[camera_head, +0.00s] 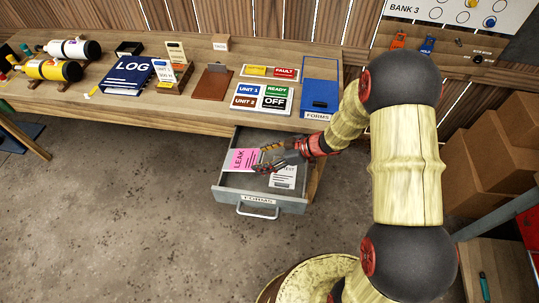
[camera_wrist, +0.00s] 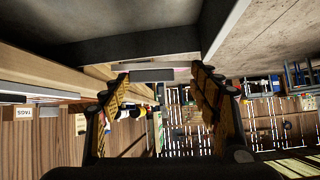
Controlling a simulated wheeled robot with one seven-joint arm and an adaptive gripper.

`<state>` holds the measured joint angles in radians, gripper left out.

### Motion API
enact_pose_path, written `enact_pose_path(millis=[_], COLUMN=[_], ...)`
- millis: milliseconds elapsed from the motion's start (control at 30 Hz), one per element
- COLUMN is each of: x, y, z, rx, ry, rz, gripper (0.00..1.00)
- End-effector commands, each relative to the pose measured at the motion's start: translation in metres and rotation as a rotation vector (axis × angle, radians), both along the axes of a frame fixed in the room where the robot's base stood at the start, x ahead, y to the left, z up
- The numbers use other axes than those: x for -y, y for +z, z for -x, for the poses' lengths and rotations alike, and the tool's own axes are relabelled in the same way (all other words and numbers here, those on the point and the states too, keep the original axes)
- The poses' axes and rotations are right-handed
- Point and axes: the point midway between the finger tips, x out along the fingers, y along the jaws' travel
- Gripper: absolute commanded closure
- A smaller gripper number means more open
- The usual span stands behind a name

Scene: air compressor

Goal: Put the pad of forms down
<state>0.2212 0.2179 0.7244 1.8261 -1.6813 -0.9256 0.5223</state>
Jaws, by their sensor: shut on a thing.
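A pink pad of forms marked LEAK (camera_head: 241,160) is at the left side of the open drawer (camera_head: 235,187), at my fingertips. My gripper (camera_head: 262,158) reaches into the drawer from the right and is shut on this pad. In the wrist view my two fingers (camera_wrist: 165,95) stand apart, with a thin grey edge between their tips and a small strip of pink beside it. I cannot tell whether the pad touches the drawer floor. A white pad (camera_head: 284,177) lies in the drawer at the right, partly hidden by my gripper.
The drawer's front has a FORMS label and a handle (camera_head: 258,211). On the bench (camera_head: 195,108) above stand a blue FORMS box (camera_head: 320,85), status signs (camera_head: 262,97), a clipboard (camera_head: 212,82) and a LOG binder (camera_head: 127,75). The floor in front is clear.

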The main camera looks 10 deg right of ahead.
Motion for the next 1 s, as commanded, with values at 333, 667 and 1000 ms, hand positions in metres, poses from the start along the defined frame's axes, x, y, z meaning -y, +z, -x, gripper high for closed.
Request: enact_pose_path(millis=[333,667,1000], x=[0.002,0.002,0.002], y=[-0.047,-0.084,-0.102], z=[0.003,0.004,0.003], rx=[-0.004,-0.004,-0.001], ry=[0.019,0.02,0.019], rz=[0.003,0.003,0.003], gripper=[0.64,0.64,0.64])
